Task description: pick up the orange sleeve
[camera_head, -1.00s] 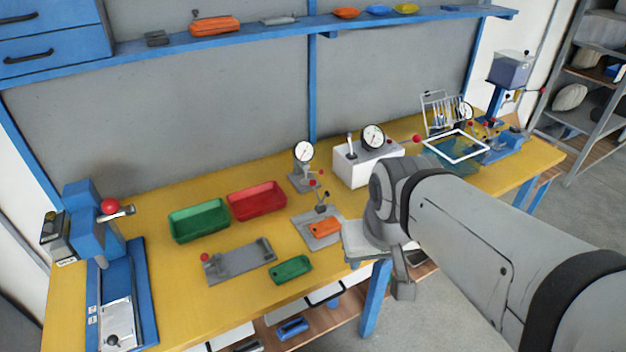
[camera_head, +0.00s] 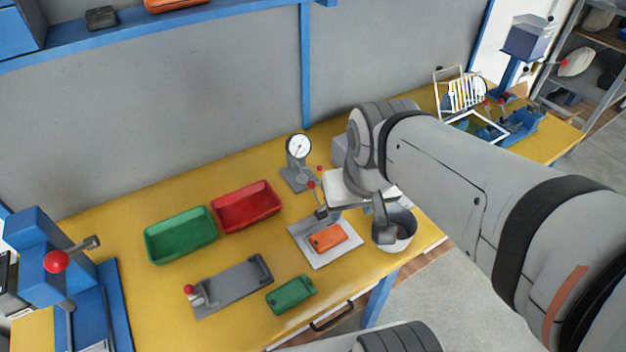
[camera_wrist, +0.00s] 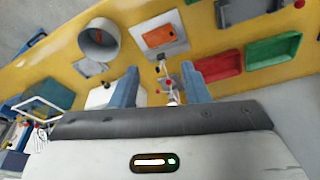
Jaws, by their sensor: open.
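The orange sleeve (camera_head: 328,237) lies flat on a light grey fixture plate (camera_head: 345,256) with a red-knobbed clamp behind it, near the bench's front edge. In the wrist view the sleeve (camera_wrist: 159,36) shows upper centre, beyond my fingertips and apart from them. My gripper (camera_wrist: 160,84) is open, with its two blue fingers spread and nothing between them.
A grey round container (camera_head: 405,238) stands right of the plate. A green piece (camera_head: 291,295) and a grey fixture (camera_head: 238,284) lie to the left, with green (camera_head: 180,236) and red (camera_head: 247,207) trays behind. A dial gauge (camera_head: 298,160) stands behind the plate.

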